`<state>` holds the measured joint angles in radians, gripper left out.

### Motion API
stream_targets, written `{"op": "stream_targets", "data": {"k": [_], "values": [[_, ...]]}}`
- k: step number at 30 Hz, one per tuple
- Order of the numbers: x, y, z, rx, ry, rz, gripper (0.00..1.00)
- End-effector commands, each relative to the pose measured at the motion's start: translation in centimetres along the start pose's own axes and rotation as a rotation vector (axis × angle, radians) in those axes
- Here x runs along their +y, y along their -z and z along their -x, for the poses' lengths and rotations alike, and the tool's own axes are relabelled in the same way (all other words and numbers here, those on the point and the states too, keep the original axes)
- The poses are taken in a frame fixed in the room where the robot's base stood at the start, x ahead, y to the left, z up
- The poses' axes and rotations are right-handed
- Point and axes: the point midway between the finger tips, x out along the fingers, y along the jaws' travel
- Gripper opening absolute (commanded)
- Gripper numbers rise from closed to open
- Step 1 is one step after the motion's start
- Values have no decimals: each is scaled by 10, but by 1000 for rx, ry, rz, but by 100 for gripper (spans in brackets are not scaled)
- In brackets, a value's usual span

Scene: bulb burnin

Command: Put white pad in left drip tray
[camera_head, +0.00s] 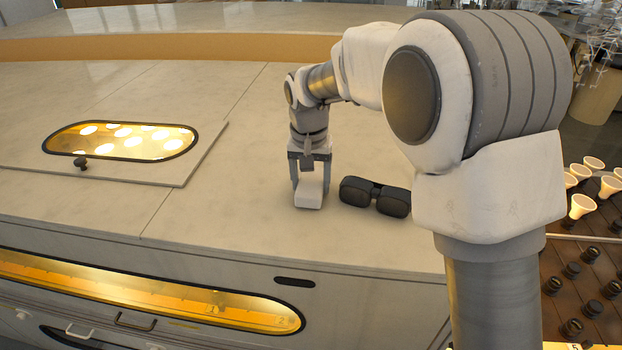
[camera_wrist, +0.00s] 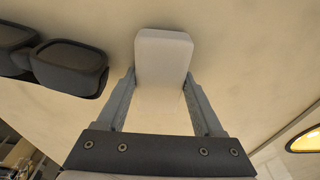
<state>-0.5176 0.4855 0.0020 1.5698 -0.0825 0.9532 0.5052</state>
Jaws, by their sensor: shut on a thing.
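A white pad (camera_head: 309,191), a small pale block with rounded edges, is between the fingers of my gripper (camera_head: 310,177) on the cream counter top. My gripper points down and is shut on the pad. In the wrist view the pad (camera_wrist: 163,62) reaches past the fingertips of my gripper (camera_wrist: 160,80), with a finger on each side. I cannot tell whether the pad touches the counter or is slightly above it. I cannot make out a left drip tray in either view.
Dark goggles (camera_head: 375,196) lie on the counter just right of the pad. A hatch with a glowing oval window (camera_head: 120,141) and a dark knob (camera_head: 80,163) is at the left. Bulbs (camera_head: 582,206) stand on a rack at the right. The counter's front edge is near.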

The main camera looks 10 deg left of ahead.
Motion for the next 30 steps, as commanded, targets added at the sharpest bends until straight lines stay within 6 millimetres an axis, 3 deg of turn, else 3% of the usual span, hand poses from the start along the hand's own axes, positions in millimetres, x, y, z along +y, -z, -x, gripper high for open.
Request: {"op": "stream_targets", "data": {"k": [9, 10, 15, 25, 30], "values": [[0, -1, -4, 0, 0, 0, 15], [0, 0, -3, 0, 0, 0, 72], [0, 0, -3, 0, 0, 0, 99], [0, 0, 1, 0, 0, 0, 99], [0, 1, 23, 5, 3, 0, 99]]}}
